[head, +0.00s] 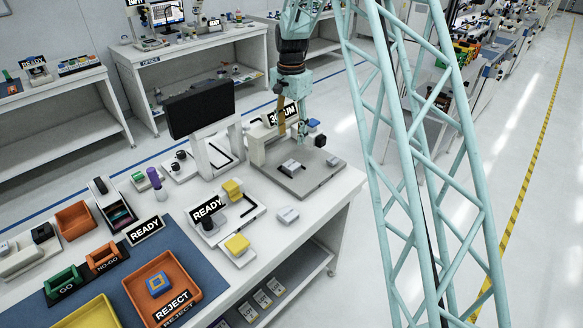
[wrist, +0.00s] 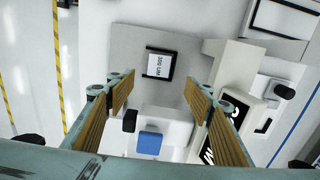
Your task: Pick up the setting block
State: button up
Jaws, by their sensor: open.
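A small pale block marked "300 UM" (wrist: 159,64) sits in a dark frame on a grey plate (wrist: 120,40); I take it as the setting block. It also shows in the head view (head: 291,166), on the same plate (head: 305,183). A smaller grey block (head: 333,162) lies near the plate's right corner. My gripper (head: 291,132) is above the back of the plate. In the wrist view its two fingers (wrist: 158,88) are wide apart with nothing held between them. The labelled block is apart from the fingers, just beyond their tips.
A white device with a blue top (wrist: 150,144) and a black knob (wrist: 129,121) lies beneath my gripper. A white stand (head: 257,148) rises beside the plate. A dark monitor (head: 205,107) and a READY sign (head: 207,208) stand left. The plate's front is mostly clear.

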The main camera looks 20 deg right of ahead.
jog(key=shift+f, duration=0.1)
send_over(291, 164)
jog(key=shift+d+f+b, duration=0.1)
jog(key=shift+f+b, duration=0.2)
jog(key=shift+f, duration=3.9)
jog(key=shift+s+f, duration=0.1)
jog(key=shift+f, duration=2.5)
jog(key=shift+c, duration=0.7)
jog(key=c, duration=0.9)
jog(key=shift+r, duration=0.15)
jog(key=shift+c, duration=0.2)
